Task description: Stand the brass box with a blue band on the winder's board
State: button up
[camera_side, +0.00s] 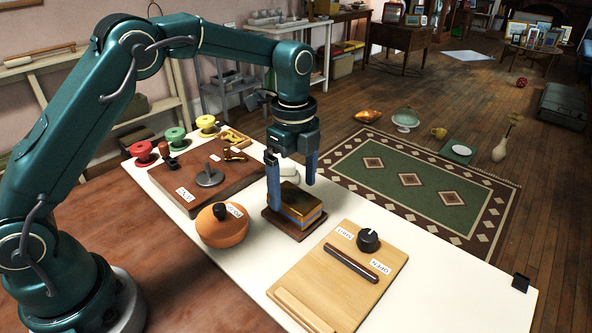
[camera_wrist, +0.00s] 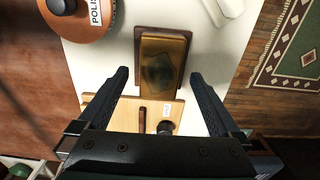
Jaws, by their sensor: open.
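The brass box with a blue band (camera_side: 303,199) stands upright on a small dark wooden base (camera_side: 270,214). In the wrist view its brass top (camera_wrist: 160,62) shows a dark patch, and the base's rim (camera_wrist: 165,31) shows around it. My gripper (camera_side: 291,195) is open and points down over the box. In the wrist view the fingertips (camera_wrist: 159,74) lie on either side of the box, with a gap on each side. A pale wooden board (camera_side: 335,290) with a black knob and a dark bar lies in front. I cannot tell which board is the winder's.
An orange lidded pot (camera_side: 222,230) stands close left of the box. A dark labelled board (camera_side: 165,178) with a grey disc-and-post lies behind it. Red, green and yellow spools (camera_side: 175,137) stand farther back.

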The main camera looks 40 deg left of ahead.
aim_at(294, 196)
jog(key=s+r+n+t, duration=0.1)
jog(key=s+r+n, duration=0.25)
jog(key=r, duration=0.95)
jog(key=s+a+f+n+t, duration=0.1)
jog(key=s+f+n+t, duration=0.1)
jog(key=s+n, duration=0.5)
jog(key=s+a+f+n+t, duration=0.2)
jog(key=s+n, duration=0.5)
jog(key=s, duration=0.2)
jog(key=shift+t, duration=0.3)
jog(key=shift+s+n, duration=0.1)
jog(key=shift+n, duration=0.15)
